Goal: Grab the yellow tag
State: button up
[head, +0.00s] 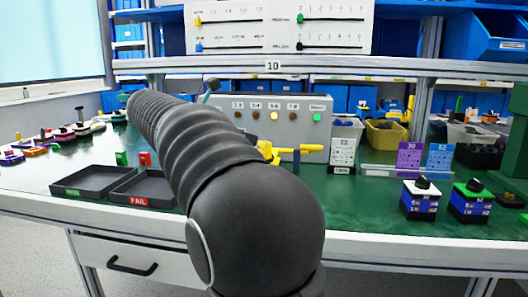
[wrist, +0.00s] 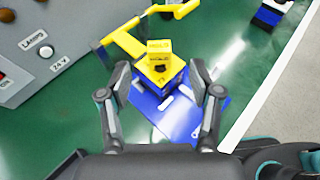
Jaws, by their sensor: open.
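In the wrist view a small yellow tag (wrist: 159,48) stands upright on top of a yellow-topped switch block (wrist: 152,72) with blue sides. A dark knob part shows just below the tag. My gripper (wrist: 160,76) is open, with one finger on each side of the block and tag, and nothing is gripped. I cannot tell how far the fingertips are above the block. In the head view my arm hides the gripper and the block.
A grey control box (head: 280,112) stands behind. A blue flat plate (wrist: 185,118) lies by the block. Two dark trays (head: 95,179) sit left; two switch blocks (head: 420,203) stand right.

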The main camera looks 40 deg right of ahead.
aim_at(263, 142)
jog(key=shift+b+x, duration=0.4)
jog(key=shift+x, duration=3.55)
jog(key=shift+f, duration=0.1)
jog(key=shift+a, duration=0.1)
jog(key=c, duration=1)
